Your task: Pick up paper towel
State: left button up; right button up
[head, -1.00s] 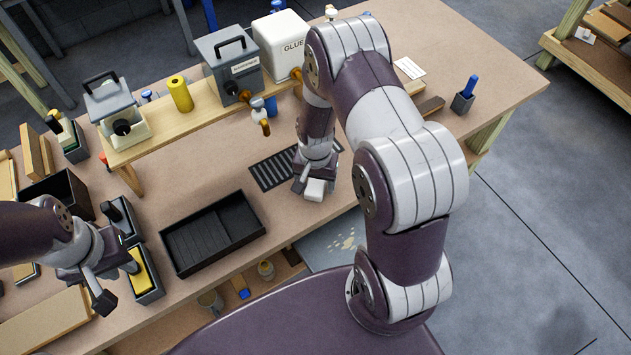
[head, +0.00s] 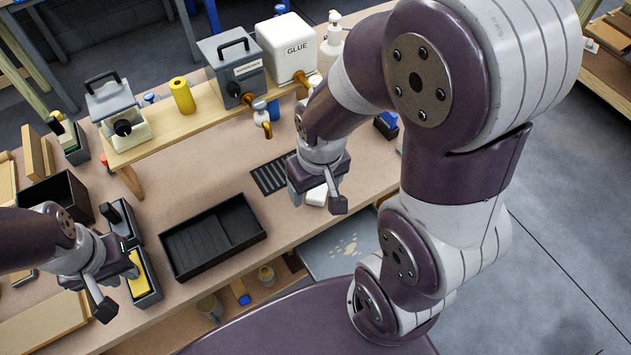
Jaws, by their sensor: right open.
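A small white piece (head: 317,195), which looks like the folded paper towel, lies near the bench's front edge, just right of a black slotted grate. My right gripper (head: 318,201) is open above it, with one finger to each side in the picture. The gripper hides part of the white piece, and I cannot tell whether they touch. My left gripper (head: 117,290) has its fingers apart and appears empty, beside a grey box holding a yellow sponge (head: 138,274).
A black divided tray (head: 254,243) sits on the bench between my grippers. A white pump bottle (head: 331,42) stands at the back.

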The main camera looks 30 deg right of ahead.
aim_at(317, 196)
jog(key=l+u, duration=0.45)
jog(key=l, duration=0.15)
jog(key=l+u, duration=0.4)
jog(key=l, duration=0.25)
jog(key=k+l+u, duration=0.2)
jog(key=l+u, duration=0.25)
jog(key=k+l, duration=0.05)
jog(key=l, duration=0.05)
